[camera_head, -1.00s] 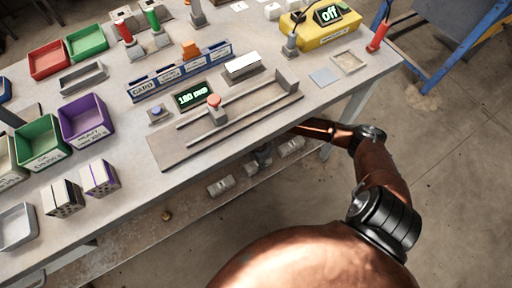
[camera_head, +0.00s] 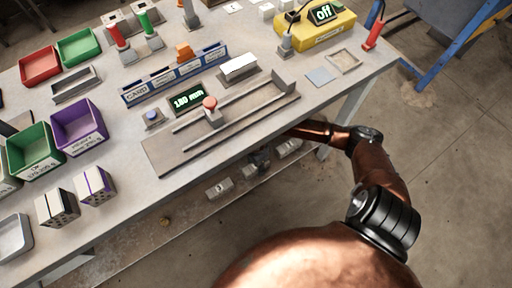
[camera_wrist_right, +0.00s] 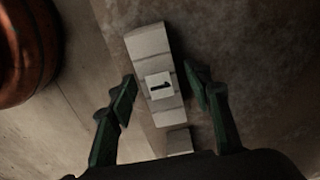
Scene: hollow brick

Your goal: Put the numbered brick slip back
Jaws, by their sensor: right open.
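In the right wrist view a pale grey brick slip (camera_wrist_right: 150,60) with a white label reading 1 lies on a brown surface. My right gripper (camera_wrist_right: 164,88) is open, with its green-padded fingers on either side of this slip and gaps showing on both sides. A smaller grey block (camera_wrist_right: 179,141) lies just below it. In the head view my right gripper (camera_head: 262,158) is partly hidden under the table edge, above the lower shelf. Labelled slips lie on that shelf, one to its left (camera_head: 219,187) and one to its right (camera_head: 289,148). My left gripper is not in view.
The table (camera_head: 120,165) overhangs the lower shelf (camera_head: 135,245). On top are a slider rig (camera_head: 220,125), a card rack (camera_head: 175,75), a purple bin (camera_head: 78,125), a green bin (camera_head: 35,148) and two holed blocks (camera_head: 57,208). Open floor lies to the right.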

